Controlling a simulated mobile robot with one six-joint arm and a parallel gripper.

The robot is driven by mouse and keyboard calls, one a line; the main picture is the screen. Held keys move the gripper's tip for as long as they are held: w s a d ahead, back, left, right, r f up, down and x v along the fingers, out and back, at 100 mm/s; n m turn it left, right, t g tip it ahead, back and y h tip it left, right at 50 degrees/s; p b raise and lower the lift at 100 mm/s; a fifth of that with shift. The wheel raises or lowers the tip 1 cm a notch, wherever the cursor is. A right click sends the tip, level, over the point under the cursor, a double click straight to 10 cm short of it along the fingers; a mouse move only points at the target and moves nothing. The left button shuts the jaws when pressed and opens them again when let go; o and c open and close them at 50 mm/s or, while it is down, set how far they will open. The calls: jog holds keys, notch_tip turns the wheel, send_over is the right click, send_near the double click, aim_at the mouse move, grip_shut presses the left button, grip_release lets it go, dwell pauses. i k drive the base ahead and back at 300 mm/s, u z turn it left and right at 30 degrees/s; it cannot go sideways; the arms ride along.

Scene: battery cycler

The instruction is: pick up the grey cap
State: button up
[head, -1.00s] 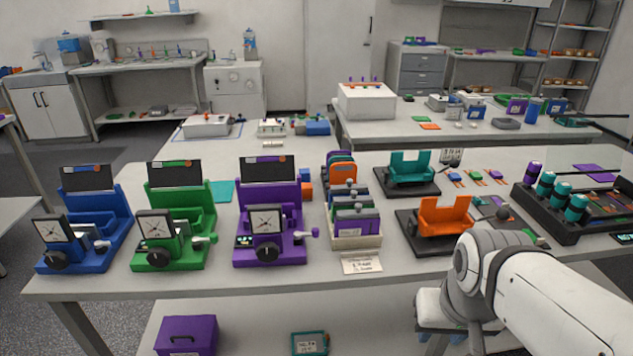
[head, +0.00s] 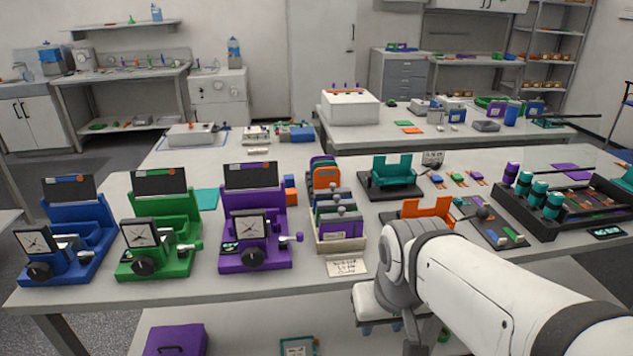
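I cannot single out a grey cap with certainty. A small dark grey round piece (head: 484,213) shows on the dark tray (head: 503,237) right of the orange cradle (head: 428,209); it may be a knob or a cap. My white arm comes in from the lower right, and its grey joint hides part of the orange cradle. My gripper end (head: 378,322) hangs low at the front edge of the table, apart from everything on top. Its fingers are too small and covered to read.
Blue (head: 68,240), green (head: 160,235) and purple (head: 255,225) dial stations stand along the left of the table. A bin of coloured plates (head: 340,238) is in the middle. A teal cradle (head: 393,177) stands behind. A black rack (head: 555,222) with several cylinders is at right.

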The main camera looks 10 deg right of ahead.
aim_at(335, 203)
jog(key=i, duration=0.95)
jog(key=u, duration=0.05)
